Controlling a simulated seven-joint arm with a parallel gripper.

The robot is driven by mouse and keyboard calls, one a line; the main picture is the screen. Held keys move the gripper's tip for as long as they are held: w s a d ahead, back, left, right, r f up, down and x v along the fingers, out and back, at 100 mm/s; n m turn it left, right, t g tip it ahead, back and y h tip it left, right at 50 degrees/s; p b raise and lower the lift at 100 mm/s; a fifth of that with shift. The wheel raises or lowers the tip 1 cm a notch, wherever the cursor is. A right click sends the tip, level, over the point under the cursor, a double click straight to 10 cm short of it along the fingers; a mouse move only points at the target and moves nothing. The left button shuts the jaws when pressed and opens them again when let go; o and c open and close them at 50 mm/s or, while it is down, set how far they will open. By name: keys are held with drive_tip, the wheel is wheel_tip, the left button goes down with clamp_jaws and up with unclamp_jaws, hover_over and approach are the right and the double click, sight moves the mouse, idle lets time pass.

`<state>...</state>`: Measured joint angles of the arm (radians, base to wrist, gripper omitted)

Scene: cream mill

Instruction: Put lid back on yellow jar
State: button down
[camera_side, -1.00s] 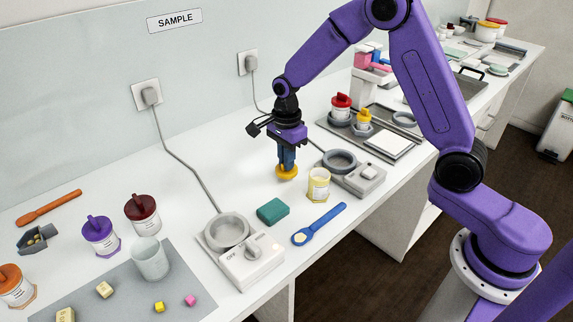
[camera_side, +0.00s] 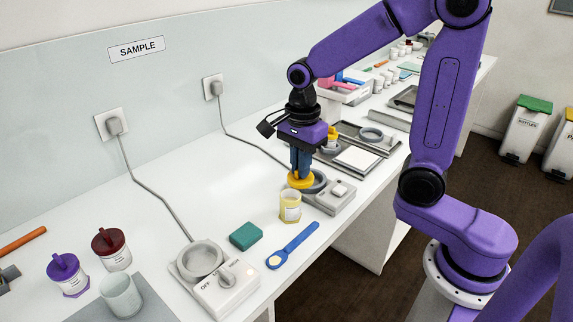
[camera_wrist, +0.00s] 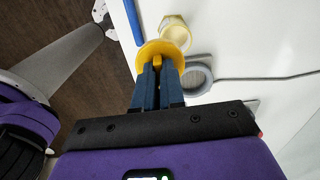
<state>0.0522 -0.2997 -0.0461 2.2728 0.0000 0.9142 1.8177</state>
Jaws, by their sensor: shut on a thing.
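The yellow jar (camera_side: 290,207) stands upright and open on the white bench, with a pale label. Its open mouth also shows in the wrist view (camera_wrist: 178,30), partly behind the lid. My gripper (camera_side: 300,172) is shut on the yellow lid (camera_side: 301,182) by its knob and holds it a little above the bench. In the side view the lid is just above and right of the jar's rim, apart from it as far as I can see. In the wrist view the lid (camera_wrist: 163,57) hangs below my fingertips (camera_wrist: 158,68).
A grey ring device with a switch box (camera_side: 340,192) stands close by on the right. A teal block (camera_side: 246,236) and a blue spoon (camera_side: 293,246) lie in front of the jar. Another ring device (camera_side: 201,259) and dark red and purple lidded jars stand left.

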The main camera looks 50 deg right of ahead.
sight(291, 178)
drive_tip(key=shift+s+r, duration=0.2)
drive_tip(key=shift+s, duration=0.2)
drive_tip(key=shift+w+a+f, duration=0.1)
drive_tip(key=shift+w+f, duration=0.05)
drive_tip(key=shift+w, duration=0.5)
drive_tip(key=shift+w+f, duration=0.15)
drive_tip(key=shift+w, duration=0.45)
drive_tip(key=shift+w+f, duration=0.3)
drive_tip(key=shift+w, duration=0.15)
drive_tip(key=shift+f, duration=2.1)
drive_tip(key=shift+f, duration=0.65)
drive_tip(key=c, duration=0.7)
unclamp_jaws()
